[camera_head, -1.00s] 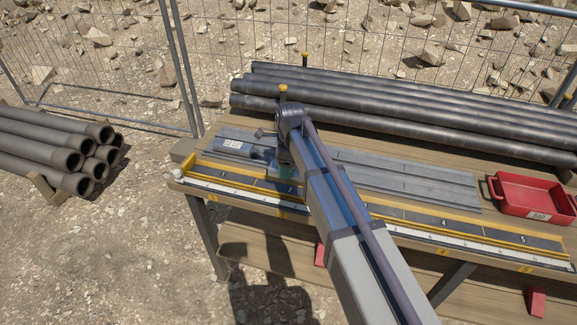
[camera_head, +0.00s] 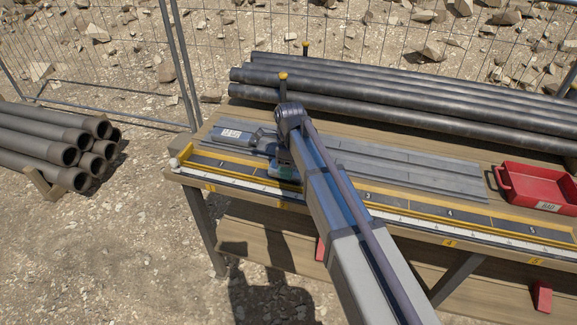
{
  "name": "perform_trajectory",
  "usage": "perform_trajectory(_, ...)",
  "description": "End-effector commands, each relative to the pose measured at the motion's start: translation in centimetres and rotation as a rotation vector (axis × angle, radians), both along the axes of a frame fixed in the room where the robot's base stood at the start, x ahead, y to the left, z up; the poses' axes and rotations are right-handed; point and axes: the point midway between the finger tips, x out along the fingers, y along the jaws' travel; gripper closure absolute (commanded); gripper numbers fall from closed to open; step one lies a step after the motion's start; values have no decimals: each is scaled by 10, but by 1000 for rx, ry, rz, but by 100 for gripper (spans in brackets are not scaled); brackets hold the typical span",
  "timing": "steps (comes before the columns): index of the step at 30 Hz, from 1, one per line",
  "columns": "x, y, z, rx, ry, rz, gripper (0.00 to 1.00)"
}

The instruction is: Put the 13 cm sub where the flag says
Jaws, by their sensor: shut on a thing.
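My gripper (camera_head: 284,171) shows only in part beside my arm, low over the rear edge of the numbered strip. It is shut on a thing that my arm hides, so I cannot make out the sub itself. The numbered strip (camera_head: 405,211) has dark bays with yellow edges and a white scale along its front. Bays 3 and 4 are readable to the right of my arm. A white label (camera_head: 229,133) lies on the left end of the grey ribbed mat (camera_head: 415,172), its text too small to read. I cannot make out a flag clearly.
A red tray (camera_head: 502,184), marked BAD, stands at the bench's right. Long dark pipes (camera_head: 400,103) lie along the back, beside yellow-topped posts (camera_head: 283,76). More pipes (camera_head: 45,145) are stacked on the ground at left, and a wire fence stands behind.

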Motion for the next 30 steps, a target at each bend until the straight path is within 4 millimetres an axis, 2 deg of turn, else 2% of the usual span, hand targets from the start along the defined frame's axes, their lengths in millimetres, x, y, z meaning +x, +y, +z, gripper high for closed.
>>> perform_trajectory(22, 0, 0, -10, 0, 0, 0, 89)
perform_trajectory(23, 0, 0, -10, 0, 0, 0, 42)
perform_trajectory(30, 0, 0, -10, 0, 0, 0, 19)
